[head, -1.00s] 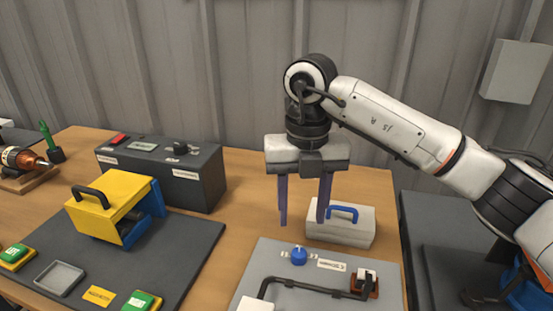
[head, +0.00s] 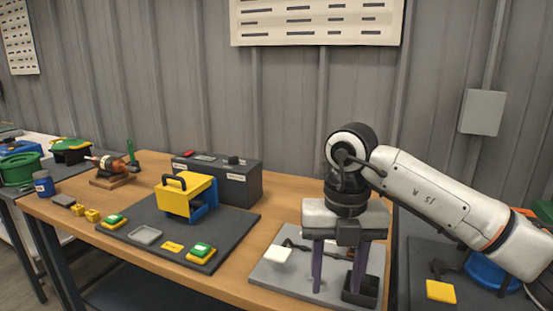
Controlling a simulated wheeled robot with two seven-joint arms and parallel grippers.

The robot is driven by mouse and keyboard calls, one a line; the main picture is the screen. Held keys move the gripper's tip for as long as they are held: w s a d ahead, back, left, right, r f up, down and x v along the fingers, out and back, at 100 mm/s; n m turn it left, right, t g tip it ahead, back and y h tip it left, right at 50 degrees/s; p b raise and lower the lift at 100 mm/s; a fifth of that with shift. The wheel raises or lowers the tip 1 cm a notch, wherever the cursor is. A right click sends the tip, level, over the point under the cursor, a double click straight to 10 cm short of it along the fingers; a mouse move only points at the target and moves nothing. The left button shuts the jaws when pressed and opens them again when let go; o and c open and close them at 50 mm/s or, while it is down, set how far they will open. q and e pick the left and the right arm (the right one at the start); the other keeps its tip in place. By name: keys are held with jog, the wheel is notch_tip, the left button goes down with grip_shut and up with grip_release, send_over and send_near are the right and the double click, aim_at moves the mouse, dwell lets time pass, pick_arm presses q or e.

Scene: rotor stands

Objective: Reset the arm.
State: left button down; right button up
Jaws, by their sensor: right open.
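My right gripper (head: 333,268) comes in from the right on its white and black arm. Its two purple fingers point down, apart, with nothing between them. It is above or in front of the grey plate (head: 270,272) at the right of the wooden table; whether the fingertips touch the plate is hard to tell. The gripper hides part of that plate and its dark handle. A white block (head: 278,254) and a dark open box (head: 361,290) show on the plate. My left gripper is not in view.
On the table (head: 232,284) stand a dark mat (head: 235,232) with a yellow and blue box (head: 187,197) and green buttons, and a dark control box (head: 238,180) behind. A rotor on a wooden stand (head: 108,172) is further left. Another bench with a yellow block (head: 441,291) is at right.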

jog(key=s+a+f+n+g+y, duration=0.2)
jog(key=s+a+f+y, duration=0.25)
jog(key=a, duration=0.35)
jog(key=s+a+r+g+y, duration=0.3)
jog(key=s+a+y, duration=0.5)
jog(key=a+y, duration=0.45)
jog(key=w+d+r+m+t+y, duration=0.15)
jog(key=w+m+t, duration=0.25)
jog(key=m+t, duration=0.4)
jog(key=w+d+m+t+y, duration=0.2)
jog(key=w+d+m+t, duration=0.1)
jog(key=m+t, duration=0.5)
jog(key=w+d+f+m+t+h, duration=0.2)
jog(key=d+f+m+t+h, duration=0.4)
jog(key=d+f+m+h, duration=0.65)
jog(key=s+d+f+m+g+h, duration=0.2)
jog(key=s+d+f+m+g, duration=0.1)
jog(key=s+f, duration=0.6)
jog(key=s+d+f+m+g+h, duration=0.3)
jog(key=s+f, duration=0.6)
jog(key=f, duration=0.6)
jog(key=d+g, duration=0.2)
jog(key=d, duration=0.1)
jog(key=shift+s+d+m, duration=0.15)
jog(key=shift+s+m, duration=0.05)
jog(key=shift+m, duration=0.15)
